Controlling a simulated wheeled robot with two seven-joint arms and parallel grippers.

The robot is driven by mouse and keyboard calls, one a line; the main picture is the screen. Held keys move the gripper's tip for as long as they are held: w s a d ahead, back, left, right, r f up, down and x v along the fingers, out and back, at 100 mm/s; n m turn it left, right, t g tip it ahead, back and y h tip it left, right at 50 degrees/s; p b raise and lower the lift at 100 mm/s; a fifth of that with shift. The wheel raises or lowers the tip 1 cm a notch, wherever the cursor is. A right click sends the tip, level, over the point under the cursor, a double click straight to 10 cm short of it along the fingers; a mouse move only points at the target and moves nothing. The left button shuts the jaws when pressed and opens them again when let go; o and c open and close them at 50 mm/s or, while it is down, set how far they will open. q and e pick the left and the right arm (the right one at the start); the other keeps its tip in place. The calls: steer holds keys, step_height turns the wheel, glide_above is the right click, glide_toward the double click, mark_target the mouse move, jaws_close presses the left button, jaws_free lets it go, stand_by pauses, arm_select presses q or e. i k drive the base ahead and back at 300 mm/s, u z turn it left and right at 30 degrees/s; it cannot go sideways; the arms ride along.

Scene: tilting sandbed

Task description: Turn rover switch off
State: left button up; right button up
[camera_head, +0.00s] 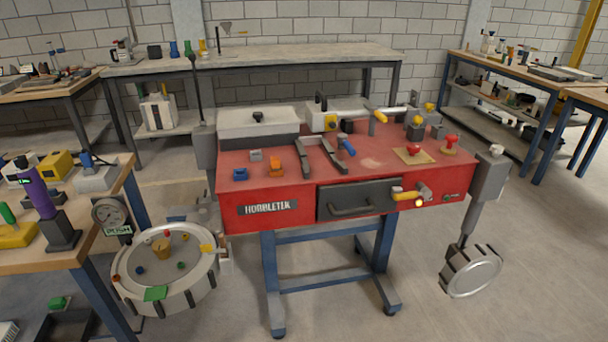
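No part is clearly marked as the rover switch, and I cannot tell which one it is. A red bench (290,191) labelled HORBLETEK stands in the middle. At the right of its front face is a yellow lever (405,195) on a grey metal fitting, with a small glowing yellow lamp (419,203) just below. Red knobs (414,149) sit on the bench top at the right. Neither of my grippers is in view.
A dark drawer (358,200) is in the bench front. A round tray (188,295) with small coloured pieces stands at the left, near a dial gauge (109,212) marked PUSH. A metal drum (470,271) hangs at the right. A cluttered wooden table (95,252) fills the left. The front-right floor is clear.

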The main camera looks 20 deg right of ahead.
mark_target(413, 148)
steer(key=z, duration=2.75)
steer(key=i, duration=3.1)
steer(key=u, duration=2.55)
